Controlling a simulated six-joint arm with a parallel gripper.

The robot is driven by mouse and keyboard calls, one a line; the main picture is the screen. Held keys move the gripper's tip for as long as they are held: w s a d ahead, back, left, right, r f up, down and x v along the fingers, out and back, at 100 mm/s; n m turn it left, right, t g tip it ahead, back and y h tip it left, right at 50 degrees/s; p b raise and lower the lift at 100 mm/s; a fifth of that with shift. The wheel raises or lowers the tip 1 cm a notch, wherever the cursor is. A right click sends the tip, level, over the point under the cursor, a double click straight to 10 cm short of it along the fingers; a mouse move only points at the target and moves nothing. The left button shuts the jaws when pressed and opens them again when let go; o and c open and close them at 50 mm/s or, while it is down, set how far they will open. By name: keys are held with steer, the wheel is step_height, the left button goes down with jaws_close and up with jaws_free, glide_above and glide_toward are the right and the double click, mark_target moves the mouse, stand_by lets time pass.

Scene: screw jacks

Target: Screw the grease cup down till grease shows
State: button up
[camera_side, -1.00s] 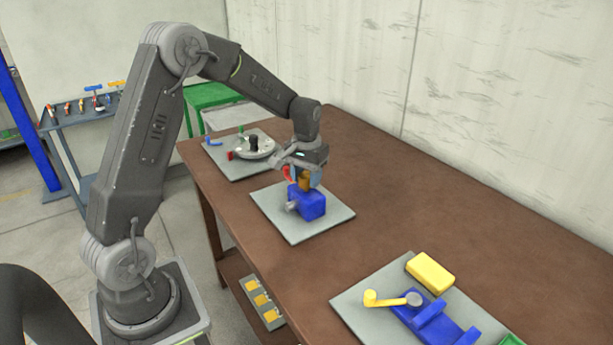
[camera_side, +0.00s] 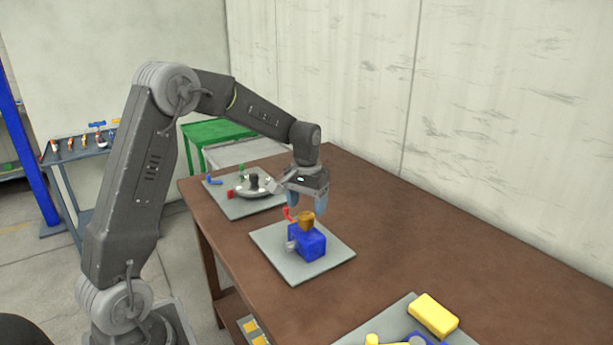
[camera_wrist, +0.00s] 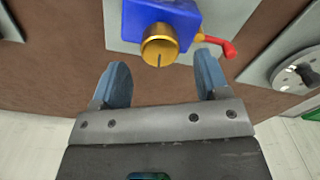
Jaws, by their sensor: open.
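The brass grease cup (camera_side: 306,220) sits on top of a blue block (camera_side: 308,243) on a grey plate (camera_side: 275,262). In the wrist view the cup (camera_wrist: 159,46) shows its round top with a dark line on it. A red-handled lever (camera_wrist: 228,47) sticks out from the block's side. My gripper (camera_side: 307,204) is open and empty just above the cup. In the wrist view its two blue fingers stand wide apart, with the cup beyond them and roughly between them. I cannot make out any grease.
Behind, another grey plate holds a round grey disc (camera_side: 254,185) with a dark knob. At the front right, a third plate carries a yellow block (camera_side: 433,315) and other yellow and blue parts. The brown table (camera_side: 400,225) is clear to the right of the block.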

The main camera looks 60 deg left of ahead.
mark_target(306, 216)
step_height(306, 216, up, 10)
stand_by(0.3)
steer(key=s+d+r+m+t, duration=0.25)
steer(key=s+d+r, duration=0.25)
steer(key=s+d, duration=0.55)
steer(key=s+d+f+m+t, duration=0.2)
steer(key=s+d, duration=0.4)
steer(key=s, duration=0.6)
steer(key=shift+s+d+f+t, duration=0.2)
steer(key=shift+f+t, duration=0.35)
steer(key=shift+f, duration=0.3)
steer(key=shift+w+m, duration=0.1)
steer(key=shift+m, duration=0.15)
